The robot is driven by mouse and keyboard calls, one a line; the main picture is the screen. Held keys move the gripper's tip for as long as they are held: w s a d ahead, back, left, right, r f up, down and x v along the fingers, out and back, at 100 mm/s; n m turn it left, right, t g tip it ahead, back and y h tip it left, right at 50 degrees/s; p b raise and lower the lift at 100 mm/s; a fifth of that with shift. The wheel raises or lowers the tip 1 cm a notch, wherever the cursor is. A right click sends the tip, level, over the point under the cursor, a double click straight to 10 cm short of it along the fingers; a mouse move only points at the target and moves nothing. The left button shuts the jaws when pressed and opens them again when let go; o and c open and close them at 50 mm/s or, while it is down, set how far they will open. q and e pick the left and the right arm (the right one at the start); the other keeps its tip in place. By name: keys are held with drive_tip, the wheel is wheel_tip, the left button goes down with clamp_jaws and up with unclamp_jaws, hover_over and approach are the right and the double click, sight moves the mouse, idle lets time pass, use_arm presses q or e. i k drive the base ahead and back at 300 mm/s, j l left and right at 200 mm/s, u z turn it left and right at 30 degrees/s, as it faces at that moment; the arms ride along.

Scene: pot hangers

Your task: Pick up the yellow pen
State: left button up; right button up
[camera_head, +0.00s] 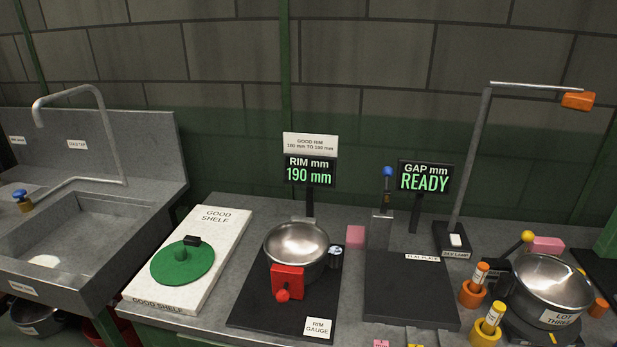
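The yellow pen (493,316) is a short cylinder with a pale label, at the lower right of the head view. It stands slightly tilted in a yellow cup (484,335), and its lower part is hidden by the cup. A similar orange pen (481,273) stands in an orange cup (472,294) just behind it. Neither of my grippers shows in this view.
A steel pot (551,280) labelled "LOT THREE" stands close right of the pens. The dark flat plate (410,290) lies left of them, bare. Another pot (296,245) sits on the rim gauge. A lamp post (471,160) rises behind.

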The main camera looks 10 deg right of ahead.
sight(496, 312)
drive_tip(key=z, duration=1.4)
